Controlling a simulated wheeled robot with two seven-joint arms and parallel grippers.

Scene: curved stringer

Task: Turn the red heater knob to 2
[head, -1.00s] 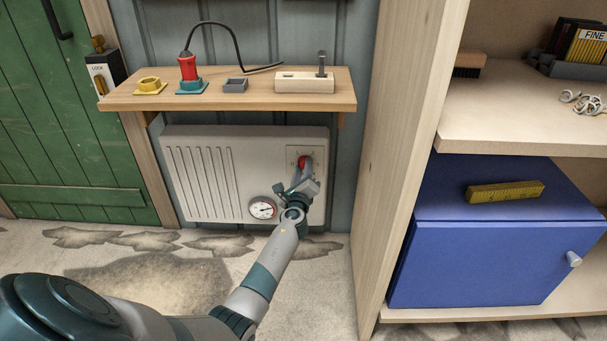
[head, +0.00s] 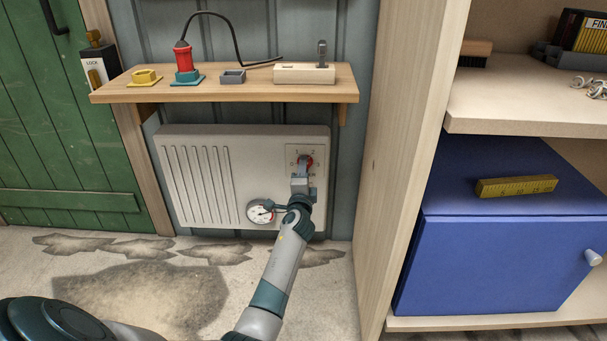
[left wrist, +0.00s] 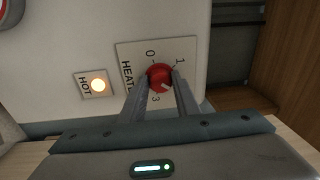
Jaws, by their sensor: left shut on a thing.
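The red heater knob (head: 307,162) is on a dial plate at the right of the white heater (head: 240,190). It also shows in the left wrist view (left wrist: 160,75), between the two fingers of my left gripper (left wrist: 163,84), which is shut on it. The plate shows 0, 1 and 3. A pale mark on the knob points to the lower right, between 1 and 3, toward the right finger. No 2 can be read there; the finger covers that part. In the head view my left gripper (head: 303,172) partly covers the knob. My right gripper is out of view.
A lit HOT lamp (left wrist: 98,85) is beside the dial. A round gauge (head: 260,212) sits low on the heater. A wooden shelf (head: 225,88) with small items is above. A wooden upright (head: 400,150) and blue cabinet (head: 490,265) stand right.

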